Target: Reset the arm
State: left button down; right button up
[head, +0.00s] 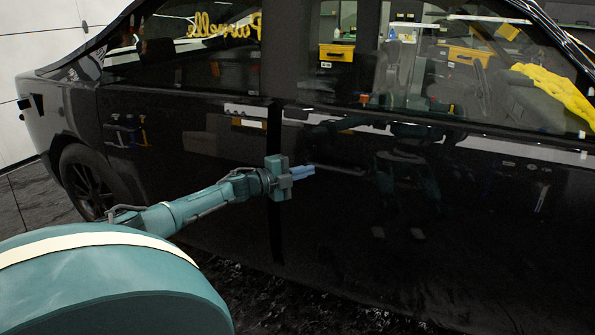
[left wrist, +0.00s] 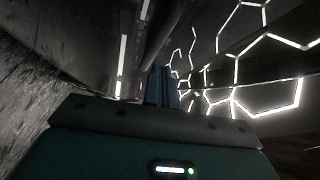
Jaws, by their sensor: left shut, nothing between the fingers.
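My left gripper (head: 302,172) is in front of the side of a black car (head: 190,185) in the head view, at door height below the windows. Its blue fingers are together and hold nothing. The arm reaches in from the lower left. In the left wrist view the shut fingers (left wrist: 162,87) show at the middle, above the dark gripper body. I cannot tell the exact gap between the fingertips and the car door. My right gripper is in neither view.
A yellow cloth (head: 556,92) shows at the right window. Yellow boxes (head: 337,53) show in the window glass. A dark wheel (head: 88,182) is at the left. Dark floor (head: 290,300) lies below the car, and a white wall (head: 30,50) stands at the left.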

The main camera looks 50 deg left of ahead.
pick_arm(q)
jog(key=s+a, duration=0.7)
jog(key=a, duration=0.1)
jog(key=shift+b, duration=0.4)
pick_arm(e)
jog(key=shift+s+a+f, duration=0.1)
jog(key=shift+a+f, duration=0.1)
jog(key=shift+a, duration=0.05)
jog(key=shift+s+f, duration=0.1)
